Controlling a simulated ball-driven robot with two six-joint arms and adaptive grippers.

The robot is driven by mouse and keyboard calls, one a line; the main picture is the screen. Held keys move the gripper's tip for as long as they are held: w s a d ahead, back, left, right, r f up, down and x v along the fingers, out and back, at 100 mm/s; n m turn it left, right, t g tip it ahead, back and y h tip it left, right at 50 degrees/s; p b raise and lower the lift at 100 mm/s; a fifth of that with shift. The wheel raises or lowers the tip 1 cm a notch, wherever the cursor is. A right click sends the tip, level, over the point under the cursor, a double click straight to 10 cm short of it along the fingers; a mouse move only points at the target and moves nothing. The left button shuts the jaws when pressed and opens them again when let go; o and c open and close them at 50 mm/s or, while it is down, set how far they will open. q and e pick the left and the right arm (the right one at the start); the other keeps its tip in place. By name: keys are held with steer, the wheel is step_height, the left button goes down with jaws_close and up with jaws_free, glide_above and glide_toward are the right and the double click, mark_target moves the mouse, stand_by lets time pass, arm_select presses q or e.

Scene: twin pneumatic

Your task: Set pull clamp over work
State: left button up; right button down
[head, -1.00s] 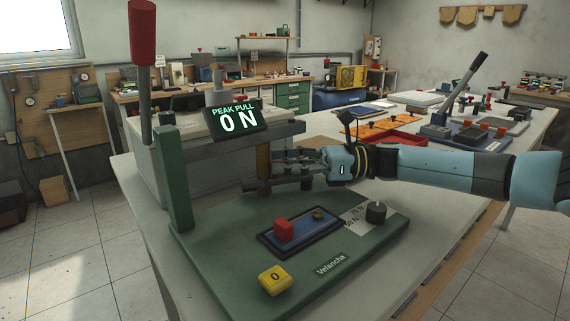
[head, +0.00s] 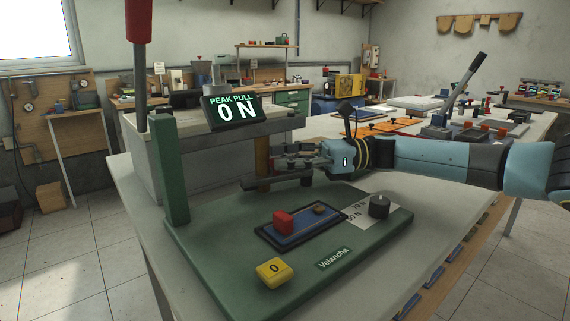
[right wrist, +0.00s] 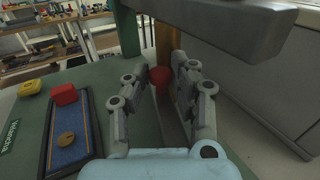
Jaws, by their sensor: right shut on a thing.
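My right gripper (head: 290,157) reaches in from the right, below the beam of the pull stand. In the right wrist view its fingers (right wrist: 164,78) are closed about a small red knob (right wrist: 160,75). A dark grey bar (head: 262,184) shows under the fingers, in front of an ochre post (head: 262,153); it seems to belong to the held piece, perhaps the pull clamp. The work appears to be the blue strip (head: 303,222) with a red block (head: 283,223) and a brown disc (head: 319,208), on the green base (head: 215,265). My left gripper is out of view.
The display (head: 232,112) reads PEAK PULL 0 N. A yellow 0 block (head: 273,272) and a dark knob (head: 379,206) sit on the base. The grey beam (head: 270,127) runs above my gripper.

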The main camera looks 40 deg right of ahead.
steer(key=c, duration=1.1)
jaws_free()
steer(key=shift+c, duration=0.2)
steer(key=shift+d, duration=0.1)
steer(key=v, duration=1.2)
steer(key=shift+f, duration=0.1)
